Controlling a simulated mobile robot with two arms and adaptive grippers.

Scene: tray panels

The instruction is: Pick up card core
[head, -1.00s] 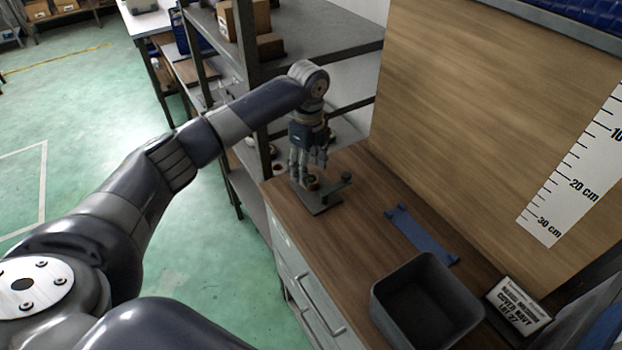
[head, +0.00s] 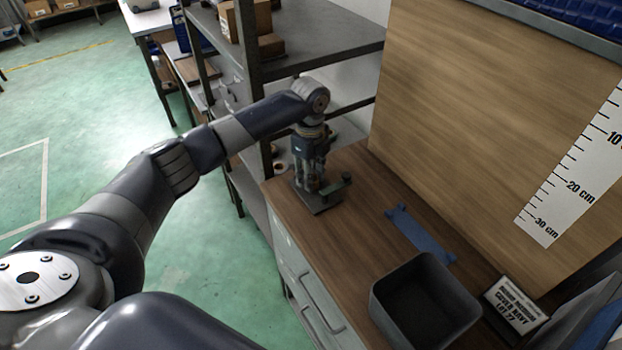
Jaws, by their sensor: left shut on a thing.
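My left gripper (head: 311,184) is at the far left end of the wooden worktop, pointing down over a dark green-grey stand (head: 322,204) with a flat base and a small knob on an arm. It is shut on the card core (head: 315,185), a small brownish ring at the stand. The fingers hide most of the core, and I cannot tell whether it is clear of the stand. My right gripper is not in view.
A blue strip-shaped part (head: 421,234) lies on the worktop (head: 365,222). A dark open bin (head: 383,318) and a printed label sign (head: 517,303) stand at the front right. A wooden back panel (head: 470,130) and a metal shelf rack (head: 330,45) are close by.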

